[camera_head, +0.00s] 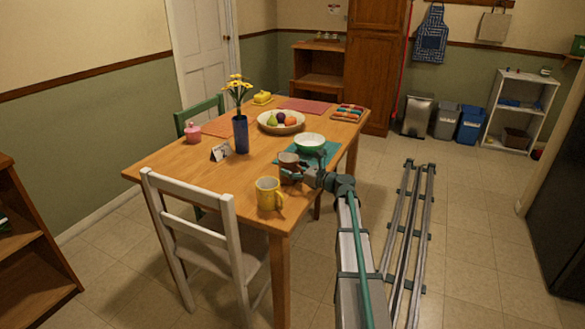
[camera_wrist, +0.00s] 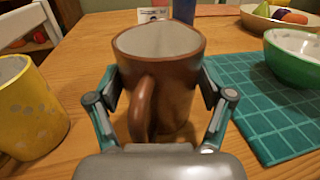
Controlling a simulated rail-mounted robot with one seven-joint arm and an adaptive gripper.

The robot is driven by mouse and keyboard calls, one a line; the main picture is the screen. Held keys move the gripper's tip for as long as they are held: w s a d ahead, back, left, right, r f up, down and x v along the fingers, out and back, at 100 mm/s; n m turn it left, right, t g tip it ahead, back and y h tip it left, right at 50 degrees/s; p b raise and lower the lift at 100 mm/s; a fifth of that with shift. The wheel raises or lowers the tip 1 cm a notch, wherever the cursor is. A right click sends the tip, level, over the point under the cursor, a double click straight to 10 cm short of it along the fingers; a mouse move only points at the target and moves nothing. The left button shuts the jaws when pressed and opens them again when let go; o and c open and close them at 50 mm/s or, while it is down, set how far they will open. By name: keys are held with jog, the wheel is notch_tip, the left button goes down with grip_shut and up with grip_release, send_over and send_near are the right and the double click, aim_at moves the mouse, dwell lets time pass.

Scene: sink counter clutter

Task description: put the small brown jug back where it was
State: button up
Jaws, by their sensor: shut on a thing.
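The small brown jug (camera_wrist: 178,75) stands upright between the fingers of my gripper (camera_wrist: 163,105) in the wrist view. It has a pale inside, and its handle faces the camera. My gripper is shut on its sides. In the head view the jug (camera_head: 288,163) is at the right side of the wooden table (camera_head: 190,155), with my gripper (camera_head: 297,172) at it. The jug's base is partly hidden, so I cannot tell whether it touches the table.
A yellow mug (camera_head: 267,193) stands close by at the near corner. A green bowl (camera_head: 310,142) sits on a teal mat (camera_head: 325,156) just beyond. A blue vase (camera_head: 241,134), a table card (camera_head: 220,152) and a fruit bowl (camera_head: 281,122) stand farther in. Bare wood lies left of the jug.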

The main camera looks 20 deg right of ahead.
jog(key=shift+f, duration=0.3)
jog(key=o, duration=1.4)
